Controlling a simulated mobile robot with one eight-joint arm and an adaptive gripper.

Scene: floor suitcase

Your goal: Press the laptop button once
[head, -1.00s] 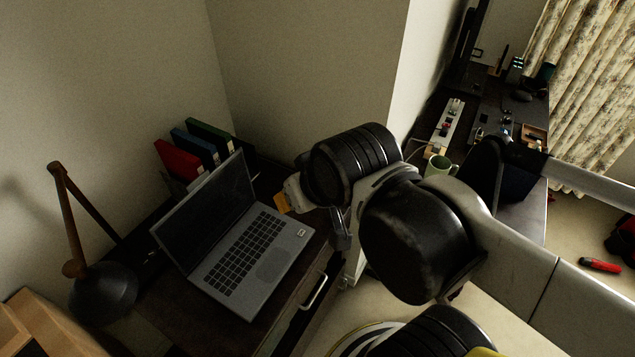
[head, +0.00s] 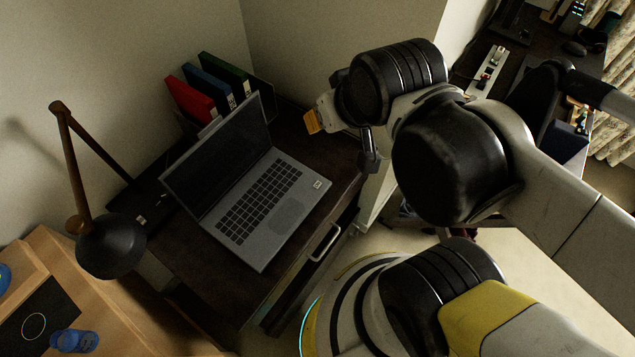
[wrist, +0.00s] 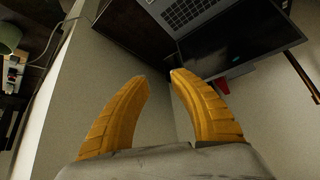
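The grey laptop (head: 262,222) stands open on a dark desk, its dark screen (head: 222,158) facing the right. Its keyboard, touchpad and a small pale label at the front right corner show; I cannot make out which part is the button. My gripper (head: 312,122) is in the air to the right of the screen, apart from the laptop. In the wrist view its two yellow fingers (wrist: 160,76) are apart with nothing between them. The laptop screen (wrist: 240,45) shows upside down beyond the fingertips, with part of the keyboard at the top edge.
Red, blue and green binders (head: 210,85) stand behind the laptop. A black desk lamp (head: 107,245) with a brown arm stands to its left. A wooden table (head: 110,330) is at the lower left. A wall corner rises behind the gripper. A strip of desk right of the laptop is bare.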

